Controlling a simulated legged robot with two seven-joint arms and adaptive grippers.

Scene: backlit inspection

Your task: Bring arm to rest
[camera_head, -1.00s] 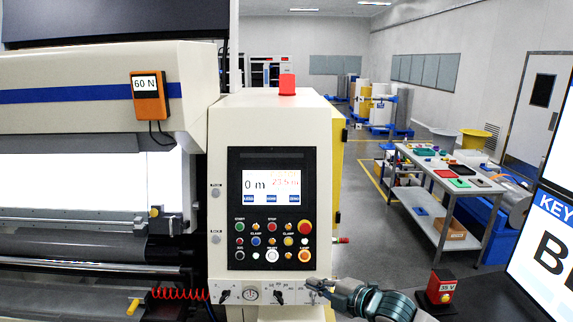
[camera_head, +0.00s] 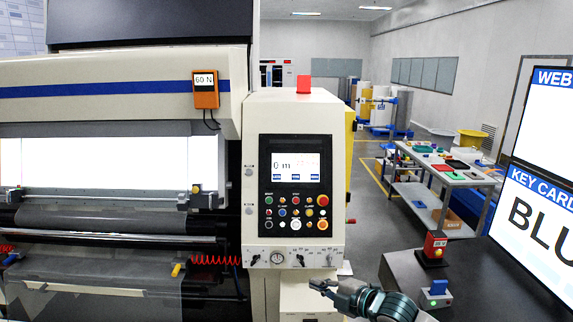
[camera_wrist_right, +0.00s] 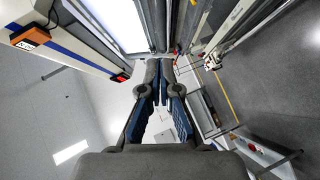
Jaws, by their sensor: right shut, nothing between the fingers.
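My right gripper (camera_head: 324,287) is at the bottom centre of the head view, in front of the lower right of the machine's control cabinet. It is shut and empty, and seems apart from the cabinet. In the right wrist view its two blue-padded fingers (camera_wrist_right: 161,72) meet at their tips with nothing between them. The cream control cabinet (camera_head: 333,115) carries a lit screen (camera_head: 295,167), several coloured buttons and a row of knobs (camera_head: 300,260). My left gripper is not in view.
A large monitor (camera_head: 545,205) stands at the right edge. A bench (camera_head: 420,188) with trays is behind. Open floor lies between bench and cabinet.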

